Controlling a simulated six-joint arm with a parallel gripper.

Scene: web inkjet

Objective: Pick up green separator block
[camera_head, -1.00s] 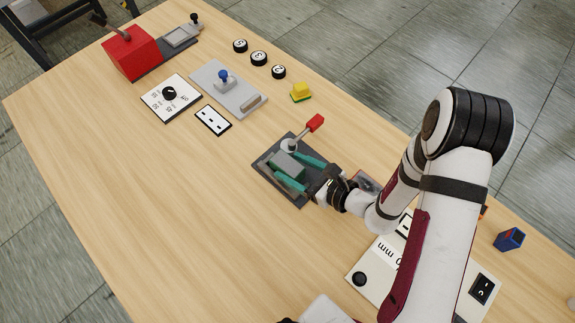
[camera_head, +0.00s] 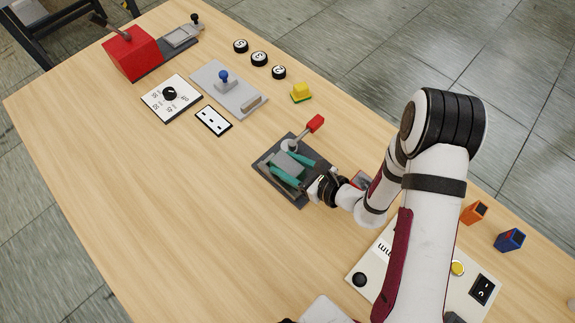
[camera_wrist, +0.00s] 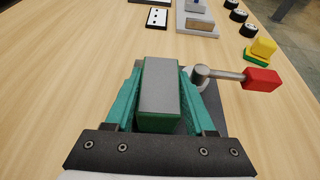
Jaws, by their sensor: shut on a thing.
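The green separator block (camera_wrist: 160,95), with a grey top and green sides, sits between the teal fingers of my gripper (camera_wrist: 163,70) in the wrist view. My gripper is shut on it, one finger along each long side. In the head view the block (camera_head: 288,165) and my gripper (camera_head: 282,162) are over the dark plate (camera_head: 290,199) of a small fixture. The fingers hide part of the block's sides. I cannot tell whether its underside touches the plate.
A lever with a red handle (camera_head: 315,123) rises from the fixture close behind the block. It also shows right of my gripper in the wrist view (camera_wrist: 262,80). A yellow block on a green base (camera_head: 300,92) stands farther back.

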